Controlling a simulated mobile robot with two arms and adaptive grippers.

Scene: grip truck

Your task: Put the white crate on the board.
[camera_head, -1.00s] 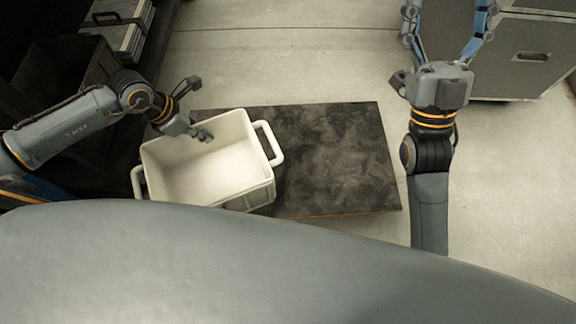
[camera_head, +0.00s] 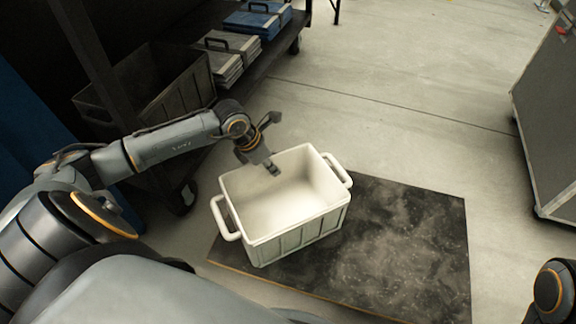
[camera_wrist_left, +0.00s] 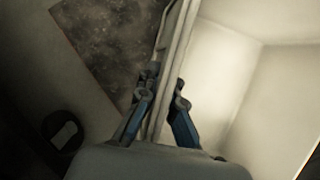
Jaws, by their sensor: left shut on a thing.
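The white crate (camera_head: 300,233) is open-topped and empty, with a handle at each end. It stands upright over the left part of the dark board (camera_head: 410,245); I cannot tell whether its base touches the board. My left gripper (camera_head: 273,169) is at the crate's far left rim. In the left wrist view my left gripper (camera_wrist_left: 163,103) has a finger on each side of the crate's wall (camera_wrist_left: 172,70) and is shut on it. The board (camera_wrist_left: 115,45) shows outside that wall. My right gripper is out of view.
A dark rack with a dark crate (camera_head: 180,95), grey cases (camera_head: 228,57) and blue cases (camera_head: 258,20) stands at the back left, its caster (camera_head: 186,197) near the board. A grey cabinet (camera_head: 550,120) stands at right. Floor behind the board is clear.

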